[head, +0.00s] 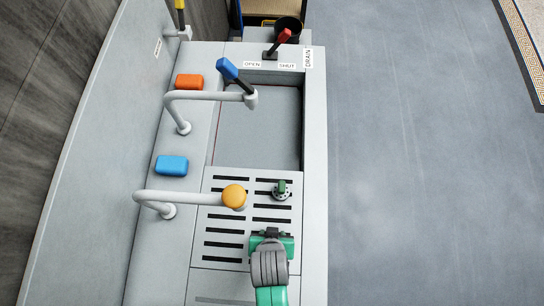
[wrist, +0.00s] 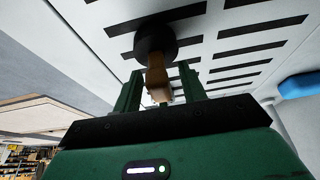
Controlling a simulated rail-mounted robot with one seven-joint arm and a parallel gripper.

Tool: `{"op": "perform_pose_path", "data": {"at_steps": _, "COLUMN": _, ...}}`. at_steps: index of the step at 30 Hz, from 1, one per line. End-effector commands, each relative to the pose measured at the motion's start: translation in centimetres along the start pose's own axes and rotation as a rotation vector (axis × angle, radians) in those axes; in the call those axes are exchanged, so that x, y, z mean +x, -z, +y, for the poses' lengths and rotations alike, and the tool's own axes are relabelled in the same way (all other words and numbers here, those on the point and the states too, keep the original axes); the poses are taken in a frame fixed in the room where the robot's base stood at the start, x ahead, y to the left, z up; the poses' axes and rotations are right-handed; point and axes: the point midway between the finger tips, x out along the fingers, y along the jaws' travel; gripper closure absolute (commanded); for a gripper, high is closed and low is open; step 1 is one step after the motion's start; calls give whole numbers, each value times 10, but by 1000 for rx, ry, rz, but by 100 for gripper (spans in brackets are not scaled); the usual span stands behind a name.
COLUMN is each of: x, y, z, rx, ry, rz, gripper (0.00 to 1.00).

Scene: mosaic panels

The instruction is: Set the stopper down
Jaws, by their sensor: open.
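The stopper (wrist: 155,62) shows in the wrist view as a dark round base with a tan handle. Its base appears to rest on the slotted drainboard (wrist: 100,14). My gripper (wrist: 161,82) is open, with its two green fingers on either side of the handle. I cannot tell whether a finger touches it. In the head view my gripper (head: 272,240) is over the near part of the drainboard (head: 238,178), and it hides its fingertips and what lies under them.
A small green-topped fitting (head: 282,190) stands just beyond my gripper. An orange-tipped spout (head: 185,198) reaches in from the left. Beyond lie the basin (head: 258,130), a blue-handled spout (head: 205,96), a red lever (head: 280,42), and blue (head: 171,166) and orange (head: 189,82) blocks.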

Motion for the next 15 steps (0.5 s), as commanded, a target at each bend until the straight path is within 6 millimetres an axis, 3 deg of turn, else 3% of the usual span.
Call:
{"op": "perform_pose_path", "data": {"at_steps": 9, "x": -74, "y": 1, "z": 0, "rx": 0, "ry": 0, "rz": 2, "gripper": 59}}
{"op": "perform_pose_path", "data": {"at_steps": 15, "x": -110, "y": 1, "z": 0, "rx": 0, "ry": 0, "rz": 2, "gripper": 59}}
